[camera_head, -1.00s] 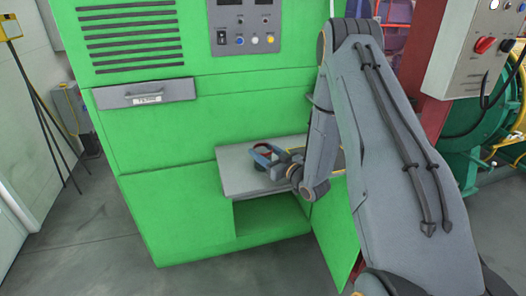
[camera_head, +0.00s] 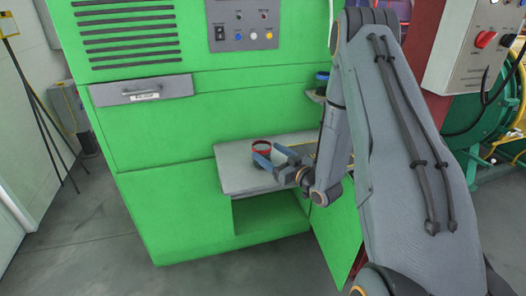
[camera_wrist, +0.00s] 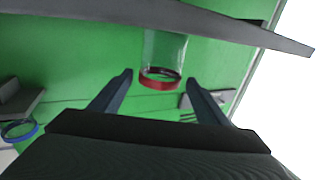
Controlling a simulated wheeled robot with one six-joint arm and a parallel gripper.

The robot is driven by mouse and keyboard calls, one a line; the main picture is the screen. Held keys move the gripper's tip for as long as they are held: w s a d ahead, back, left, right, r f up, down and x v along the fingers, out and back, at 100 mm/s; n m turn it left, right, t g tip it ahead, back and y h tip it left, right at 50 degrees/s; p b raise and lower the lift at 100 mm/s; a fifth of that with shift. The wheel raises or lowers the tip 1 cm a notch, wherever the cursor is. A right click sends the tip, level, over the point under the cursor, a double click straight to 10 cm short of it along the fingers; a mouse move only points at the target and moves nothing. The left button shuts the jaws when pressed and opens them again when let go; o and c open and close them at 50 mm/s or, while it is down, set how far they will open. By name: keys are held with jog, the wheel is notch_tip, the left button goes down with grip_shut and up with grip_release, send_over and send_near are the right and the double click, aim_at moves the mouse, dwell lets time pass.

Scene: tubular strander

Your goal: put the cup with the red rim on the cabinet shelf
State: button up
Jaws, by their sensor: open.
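The cup with the red rim (camera_head: 262,147) stands upright on the grey cabinet shelf (camera_head: 235,174), with clear glass sides. In the wrist view, which looks upside down, the cup (camera_wrist: 163,65) has its red rim lowest and its base toward the grey shelf (camera_wrist: 200,22). My gripper (camera_head: 268,155) is open, just to the right of and in front of the cup. In the wrist view my gripper (camera_wrist: 159,79) has one finger on each side of the cup's line, with gaps on both sides. The cup looks at or just beyond the fingertips.
A blue-rimmed cup (camera_head: 322,78) stands on a small side ledge (camera_head: 316,96) to the right, partly behind my arm; it also shows in the wrist view (camera_wrist: 20,130). The green cabinet (camera_head: 160,215) has an open recess below the shelf. The shelf's left part is clear.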

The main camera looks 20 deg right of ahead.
jog(key=b+v, duration=0.1)
jog(key=v, duration=0.6)
jog(key=shift+s, duration=0.1)
jog(key=shift+w+a+f+g+h, duration=0.15)
jog(key=shift+w+g+h, duration=0.25)
jog(key=shift+g+h, duration=0.15)
jog(key=shift+w+a+f+g+h, duration=0.2)
jog(key=shift+w+g+h, duration=0.25)
jog(key=shift+g, duration=0.2)
jog(key=shift+f+g+h, duration=0.1)
jog(key=shift+g+h, duration=0.5)
jog(key=shift+g, duration=0.1)
jog(key=shift+s+g+h, duration=0.45)
jog(key=shift+g+h, duration=0.05)
jog(key=shift+g, duration=0.1)
jog(key=s+a+r+m+g+h, duration=0.1)
jog(key=s+a+g, duration=0.1)
jog(key=s, duration=0.6)
jog(key=s+a+r+m+g, duration=0.2)
jog(key=s+g, duration=0.3)
jog(key=s, duration=0.4)
jog(key=s+a+r+m+g+h, duration=0.1)
jog(key=s+a+r+g, duration=0.1)
jog(key=s, duration=0.7)
jog(key=shift+a+r+g+h, duration=0.3)
jog(key=shift+a+g, duration=0.55)
jog(key=shift+g, duration=0.25)
jog(key=shift+c, duration=0.5)
